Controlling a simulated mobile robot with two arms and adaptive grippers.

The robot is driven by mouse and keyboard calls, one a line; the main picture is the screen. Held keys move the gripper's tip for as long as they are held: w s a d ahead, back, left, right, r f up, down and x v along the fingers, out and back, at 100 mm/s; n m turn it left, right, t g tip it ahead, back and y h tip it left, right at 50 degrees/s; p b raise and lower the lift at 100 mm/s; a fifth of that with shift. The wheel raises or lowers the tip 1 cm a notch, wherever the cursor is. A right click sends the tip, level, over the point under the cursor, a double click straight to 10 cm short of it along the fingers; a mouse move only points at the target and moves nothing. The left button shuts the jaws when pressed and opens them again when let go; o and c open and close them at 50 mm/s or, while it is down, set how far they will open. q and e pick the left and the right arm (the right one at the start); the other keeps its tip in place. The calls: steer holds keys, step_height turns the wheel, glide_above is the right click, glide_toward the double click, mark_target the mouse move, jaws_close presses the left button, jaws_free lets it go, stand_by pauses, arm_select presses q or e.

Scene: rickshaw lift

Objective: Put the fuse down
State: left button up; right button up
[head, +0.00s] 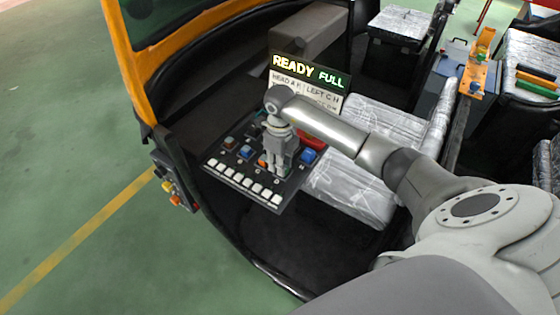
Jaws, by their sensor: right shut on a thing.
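My right gripper (277,168) points down over a dark panel (212,161) and is shut on the fuse. The fuse is too small and too hidden by the fingers to make out clearly. I cannot tell whether it touches the panel. The panel carries a row of white keys (243,184) along its front edge and several coloured blocks, including a blue one (308,156) right of the gripper. A red round part (312,141) shows behind it. My left gripper is not in view.
A sign (308,72) reading READY FULL stands behind the panel. The panel sits inside a rickshaw with an orange frame (125,60). A silver-wrapped seat (350,190) lies to the right. An orange tool block (475,76) and coloured strips (537,82) are at the back right.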

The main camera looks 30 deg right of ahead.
steer(key=shift+f, duration=0.2)
steer(key=o, duration=0.7)
steer(key=shift+r, duration=0.1)
steer(key=shift+r, duration=0.25)
steer(key=shift+r+b, duration=1.7)
steer(key=shift+r, duration=4.2)
steer(key=shift+f, duration=0.1)
